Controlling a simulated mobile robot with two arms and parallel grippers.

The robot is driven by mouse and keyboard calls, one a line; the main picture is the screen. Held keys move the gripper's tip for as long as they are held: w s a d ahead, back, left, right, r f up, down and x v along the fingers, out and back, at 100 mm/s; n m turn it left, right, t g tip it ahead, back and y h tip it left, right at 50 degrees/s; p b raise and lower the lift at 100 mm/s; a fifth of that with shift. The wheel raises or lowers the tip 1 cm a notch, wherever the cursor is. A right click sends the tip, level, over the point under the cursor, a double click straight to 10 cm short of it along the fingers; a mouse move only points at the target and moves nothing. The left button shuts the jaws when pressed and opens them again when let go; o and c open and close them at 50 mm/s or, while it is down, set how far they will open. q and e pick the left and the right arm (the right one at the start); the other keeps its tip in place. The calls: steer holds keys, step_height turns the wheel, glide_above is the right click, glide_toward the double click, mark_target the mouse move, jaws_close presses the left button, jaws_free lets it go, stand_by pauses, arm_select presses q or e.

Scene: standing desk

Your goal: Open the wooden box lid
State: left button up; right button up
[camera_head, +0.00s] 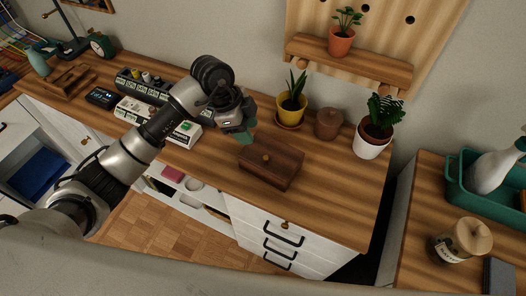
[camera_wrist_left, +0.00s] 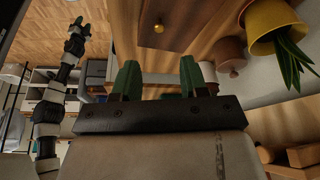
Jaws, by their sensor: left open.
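The wooden box (camera_head: 262,172) is dark brown, with a small brass-coloured knob (camera_head: 266,157) on its lid. It stands shut on the desk near the front edge. My left gripper (camera_head: 243,135) is just behind and to the left of the box in the head view, above the desk, apart from the box and empty. In the left wrist view its two green fingers (camera_wrist_left: 160,78) are spread, and the knob (camera_wrist_left: 158,28) shows beyond them. My right gripper (camera_wrist_left: 76,38) shows small at the left of the wrist view; its jaw opening is unclear.
A yellow flowerpot (camera_head: 291,110), a brown lidded pot (camera_head: 328,124) and a white plant pot (camera_head: 371,145) stand behind and right of the box. A white device (camera_head: 158,122) lies left. The desk right of the box is clear.

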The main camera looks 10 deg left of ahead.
mark_target(265, 157)
arm_select(q)
steer(key=p+x, duration=0.1)
steer(key=x, duration=0.9)
steer(key=shift+d+f, duration=0.1)
steer(key=shift+d, duration=0.1)
steer(key=shift+c, duration=0.3)
jaws_close()
